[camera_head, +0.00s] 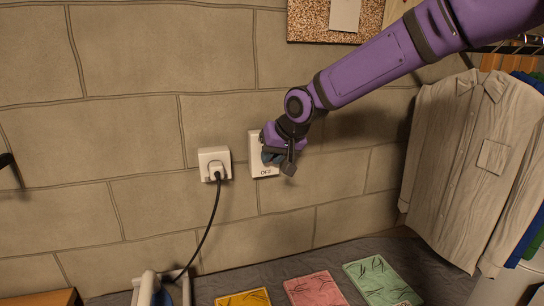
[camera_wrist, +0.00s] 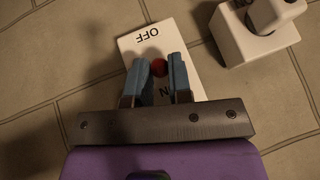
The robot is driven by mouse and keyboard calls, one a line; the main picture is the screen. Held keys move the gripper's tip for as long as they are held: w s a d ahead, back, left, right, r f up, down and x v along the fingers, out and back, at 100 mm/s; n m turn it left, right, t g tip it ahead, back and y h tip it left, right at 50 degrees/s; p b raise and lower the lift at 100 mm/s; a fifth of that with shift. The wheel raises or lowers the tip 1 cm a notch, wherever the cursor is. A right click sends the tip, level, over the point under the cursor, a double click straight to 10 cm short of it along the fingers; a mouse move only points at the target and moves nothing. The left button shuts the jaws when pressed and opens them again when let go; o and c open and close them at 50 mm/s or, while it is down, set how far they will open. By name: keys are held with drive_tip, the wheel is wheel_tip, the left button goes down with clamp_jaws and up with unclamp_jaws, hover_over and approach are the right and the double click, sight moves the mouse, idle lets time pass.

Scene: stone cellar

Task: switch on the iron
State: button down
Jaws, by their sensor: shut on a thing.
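A white switch plate (camera_head: 254,146) is fixed to the stone wall, with OFF at its lower end. In the wrist view the plate (camera_wrist: 178,34) shows OFF and part of a second word ending in N. My gripper (camera_head: 271,157) is at the plate, its blue fingers (camera_wrist: 160,78) shut on a small red switch knob (camera_wrist: 159,67) between the two words. The iron (camera_head: 150,290) is partly cut off at the bottom left of the head view. Its dark cord (camera_head: 209,225) runs up to a plug in a white socket (camera_head: 205,155).
A light shirt (camera_head: 470,150) hangs at the right. A cork board (camera_head: 320,30) is above the switch. The socket (camera_wrist: 255,35) is close beside the plate.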

idle(0.4)
drive_tip(key=c, duration=1)
unclamp_jaws()
drive_tip(key=shift+c, duration=0.2)
drive_tip(key=shift+r, duration=0.1)
drive_tip(key=v, duration=1)
drive_tip(key=shift+r, duration=0.2)
drive_tip(key=shift+s+d, duration=0.15)
